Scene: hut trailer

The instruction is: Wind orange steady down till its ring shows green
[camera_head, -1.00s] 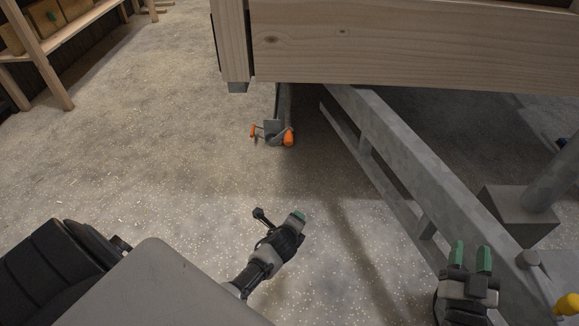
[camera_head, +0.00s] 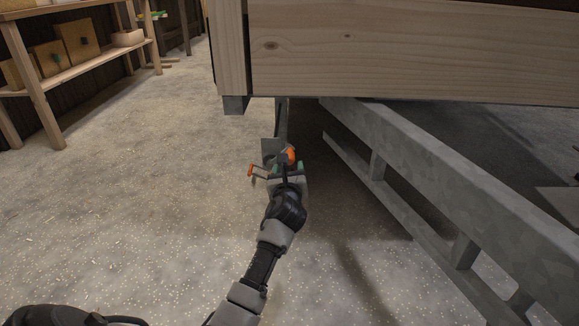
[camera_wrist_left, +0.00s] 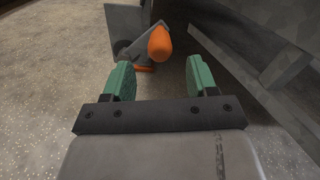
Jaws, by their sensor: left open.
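The orange steady (camera_head: 270,148) is a grey metal leg and bracket under the near corner of the hut trailer. It has an orange knob (camera_head: 291,155) and a smaller orange grip (camera_head: 250,170) on its left. My left gripper (camera_head: 287,172) is at the steady and partly covers it. In the left wrist view the green fingers stand apart with nothing between them, and the orange knob (camera_wrist_left: 160,45) is just beyond the gap (camera_wrist_left: 160,78). An orange part (camera_wrist_left: 144,68) shows below the knob. I see no green ring. My right gripper is out of view.
The wooden trailer body (camera_head: 400,55) overhangs the steady. A galvanised frame beam (camera_head: 430,165) slopes away to the right, close to my left arm. A wooden shelf (camera_head: 90,62) with boxes stands at the back left. The speckled floor at left is clear.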

